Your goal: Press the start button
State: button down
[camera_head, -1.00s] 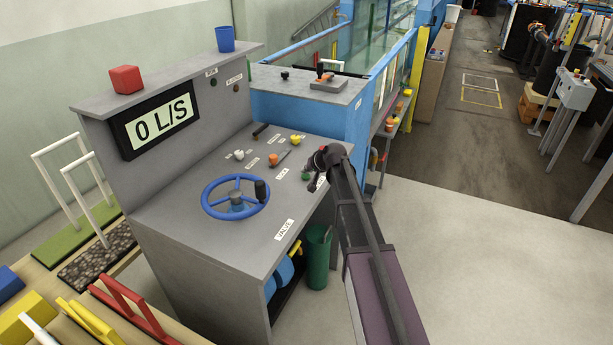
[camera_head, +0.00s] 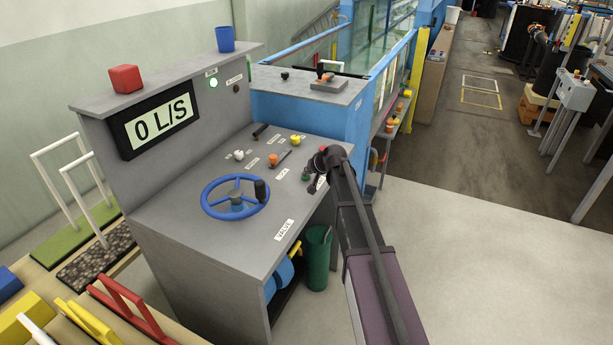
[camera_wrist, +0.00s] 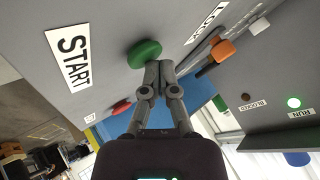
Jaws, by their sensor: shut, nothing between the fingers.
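The green start button (camera_wrist: 144,53) is on the grey console top beside the START label (camera_wrist: 70,58) in the wrist view. In the head view the green button (camera_head: 306,177) shows just left of my arm's end. My gripper (camera_wrist: 160,66) is shut and empty, its fingertips at the edge of the green button, seemingly touching it. In the head view the wrist hides most of the gripper. The display (camera_head: 157,118) reads 0 L/S.
A red button (camera_wrist: 121,107) lies near the gripper. An orange knob (camera_wrist: 222,50) and lever stand by the LOCK label. The blue valve wheel (camera_head: 235,197) is on the console's near part. A green bin (camera_head: 317,257) stands below. Open floor lies to the right.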

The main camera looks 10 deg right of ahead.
aim_at(306, 177)
jog(key=shift+r, duration=0.1)
jog(key=shift+r+p, duration=0.9)
jog(key=shift+p, duration=0.1)
notch_tip(306, 177, up, 6)
jog(key=p, duration=0.6)
dwell(0.5)
jog(key=s+f+n+g+h, duration=0.1)
jog(key=s+f+g, duration=0.1)
jog(key=s, duration=0.9)
jog(key=s+f+n+g+h, duration=0.1)
jog(key=s+g+h, duration=0.1)
jog(key=s, duration=1)
jog(key=s+f+n+g+h, duration=0.1)
jog(key=s+g, duration=0.3)
jog(key=s, duration=0.8)
jog(key=shift+s+f+h, duration=0.2)
jog(key=shift+f+h, duration=0.1)
jog(key=shift+f, duration=0.55)
